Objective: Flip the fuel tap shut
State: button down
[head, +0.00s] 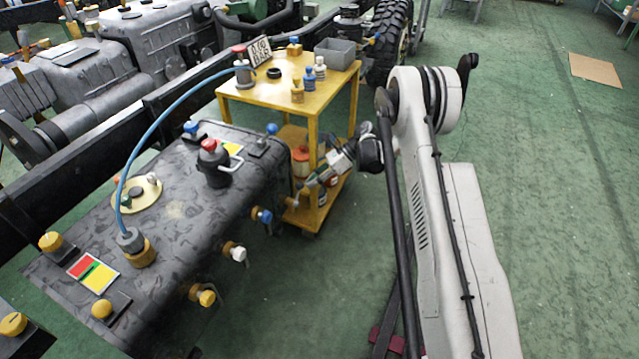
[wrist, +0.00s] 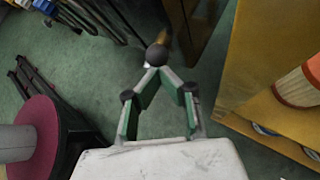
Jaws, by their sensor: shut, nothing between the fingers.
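A dark grey tank (head: 165,215) lies at the left in the head view. Several small taps or valves with coloured knobs stick out of its right side: a blue one (head: 262,215), a pale one with a yellow base (head: 236,251) and a yellow one (head: 203,295). I cannot tell which is the fuel tap. My gripper (head: 306,186) is beside the tank's far right end, in front of the yellow cart. In the wrist view my gripper (wrist: 158,70) is shut and empty. A dark round knob (wrist: 157,55) shows just beyond its fingertips; I cannot tell whether they touch.
A yellow cart (head: 240,95) with bottles and a grey bin (head: 335,53) stands behind my gripper; its side shows at right in the wrist view (wrist: 245,75). A blue hose (head: 150,130) arches over the tank.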

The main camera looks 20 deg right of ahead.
jog(key=shift+a+r, duration=0.1)
jog(key=shift+a, duration=0.05)
dwell(0.3)
jog(key=shift+s+a+r+n+t+h, duration=0.1)
jog(key=shift+r+n+t+h, duration=0.05)
jog(key=shift+n+t+h, duration=0.2)
